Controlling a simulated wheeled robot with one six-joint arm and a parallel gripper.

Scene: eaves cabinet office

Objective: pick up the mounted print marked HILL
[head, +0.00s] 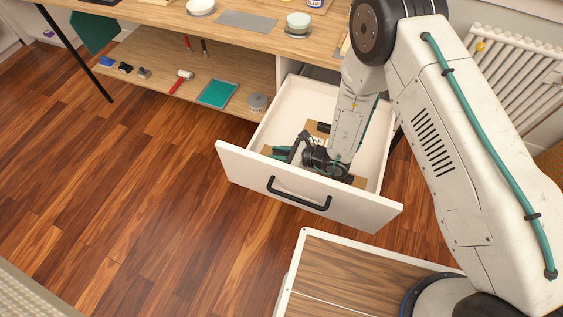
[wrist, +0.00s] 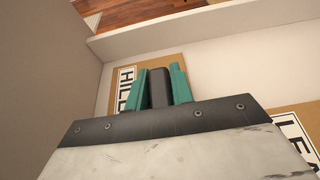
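The print marked HILL (wrist: 123,84) is a brown card with a white, black-lettered label. It lies on the drawer floor near the drawer's wall in the wrist view. My gripper (wrist: 160,85) is over it, its teal fingers standing apart with a dark grey piece between them. The fingers and palm hide part of the card; I cannot tell whether they touch it. In the head view my gripper (head: 283,152) is low inside the open drawer (head: 245,166), at its left side, and the lettering of HILL cannot be read there.
A second print (wrist: 296,132) with a partly hidden label lies at the right in the wrist view. Drawer walls stand close around my gripper. The desk (head: 160,14) overhangs behind; the floor at left is clear.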

